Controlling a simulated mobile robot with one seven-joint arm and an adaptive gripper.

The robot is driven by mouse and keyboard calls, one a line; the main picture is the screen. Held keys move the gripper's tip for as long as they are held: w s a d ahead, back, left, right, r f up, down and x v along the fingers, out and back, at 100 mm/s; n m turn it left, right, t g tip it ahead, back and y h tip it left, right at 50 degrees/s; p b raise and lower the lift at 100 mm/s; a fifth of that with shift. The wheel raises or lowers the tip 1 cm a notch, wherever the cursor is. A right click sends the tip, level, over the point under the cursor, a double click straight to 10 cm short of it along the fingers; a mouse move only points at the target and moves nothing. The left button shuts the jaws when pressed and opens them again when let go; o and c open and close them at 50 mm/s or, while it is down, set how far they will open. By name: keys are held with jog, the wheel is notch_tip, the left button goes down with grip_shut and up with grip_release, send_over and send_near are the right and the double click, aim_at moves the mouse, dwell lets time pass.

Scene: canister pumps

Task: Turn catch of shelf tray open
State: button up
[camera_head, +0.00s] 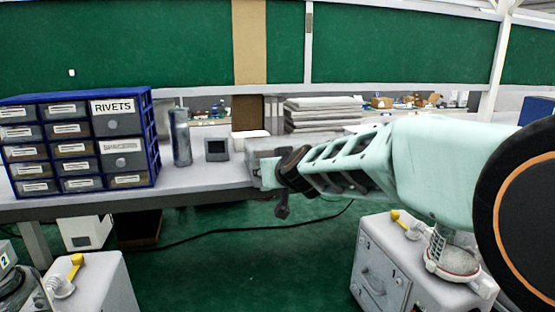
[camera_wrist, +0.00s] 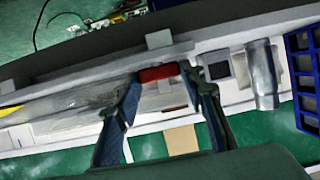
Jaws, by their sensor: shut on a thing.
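A red bar-like piece (camera_wrist: 158,73), which looks like the catch, lies between the fingertips of my gripper (camera_wrist: 161,75) in the wrist view. Both fingers touch its ends, and the gripper is shut on it. Behind it is a pale grey flat surface, perhaps the shelf tray; its outline is unclear. In the head view my gripper (camera_head: 268,172) reaches left to the bench edge, beside a grey box-like thing (camera_head: 265,145). The red piece is hidden there, so how far it is turned cannot be told.
On the bench stand a blue drawer rack (camera_head: 155,130), a grey cylinder (camera_head: 181,138) and a small dark-faced box (camera_head: 216,149). Stacked grey sheets (camera_head: 323,113) lie behind my gripper. White pump cases with yellow levers stand low in front, one (camera_head: 380,265) below my arm.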

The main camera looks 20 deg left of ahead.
jog(key=shift+f+p, duration=0.15)
jog(key=shift+p, duration=0.3)
jog(key=o, duration=1.2)
jog(key=shift+c, duration=0.2)
jog(key=shift+s, duration=0.15)
jog(key=v, duration=0.7)
jog(key=shift+s, duration=0.2)
